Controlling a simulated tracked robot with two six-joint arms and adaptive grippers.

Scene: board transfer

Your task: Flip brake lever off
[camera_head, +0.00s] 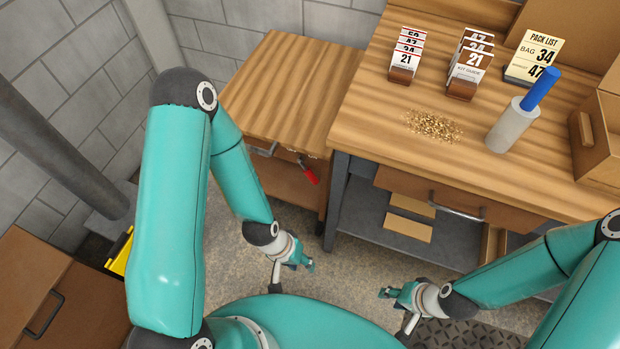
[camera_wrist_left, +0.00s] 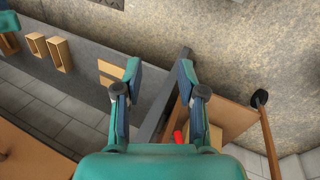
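The brake lever (camera_head: 308,172) has a red grip and sticks out from the front of the small wooden cart (camera_head: 285,85), just under its top. In the left wrist view a small red piece of it (camera_wrist_left: 178,137) shows low between my fingers, partly hidden by the gripper body. My left gripper (camera_head: 308,264) is in front of and below the lever, apart from it. In the left wrist view its two fingers (camera_wrist_left: 158,85) are spread with nothing between them. My right gripper (camera_head: 386,292) is low in front of the workbench; its finger gap is too small to judge.
The large workbench (camera_head: 385,130) stands right of the cart. It carries number cards (camera_head: 405,58), a pack list sign (camera_head: 533,58), a grain pile (camera_head: 433,126), a blue-handled roller (camera_head: 515,125) and a cardboard box (camera_head: 598,140). Open floor (camera_head: 345,265) lies between my grippers.

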